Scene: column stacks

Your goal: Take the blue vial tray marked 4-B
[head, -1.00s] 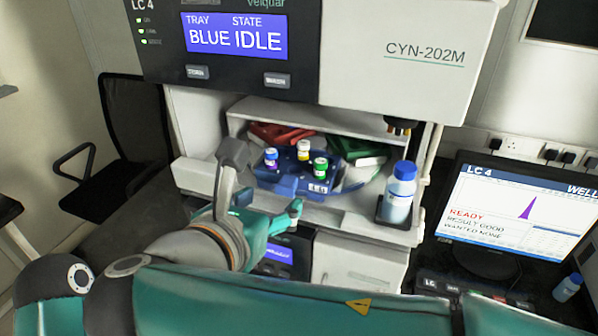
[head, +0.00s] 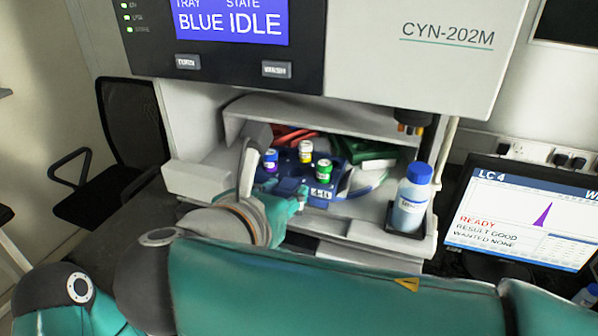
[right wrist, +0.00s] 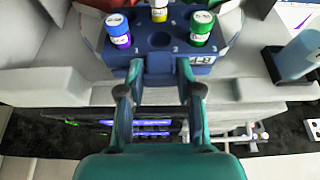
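The blue vial tray (head: 290,187) sits at the front of the open bay of the instrument. My right gripper (head: 282,193) is at the tray's front edge. In the right wrist view the gripper's fingers (right wrist: 160,68) are apart, one on each side of a blue tab (right wrist: 159,63) on the tray's front. Contact cannot be told. My left gripper is not in view.
A red tray (head: 290,134) and a green tray (head: 368,152) lie behind the blue one, under a grey shelf. A blue-capped bottle (head: 412,198) stands in a holder at the right. The instrument's overhang is above. A monitor (head: 525,210) stands further right.

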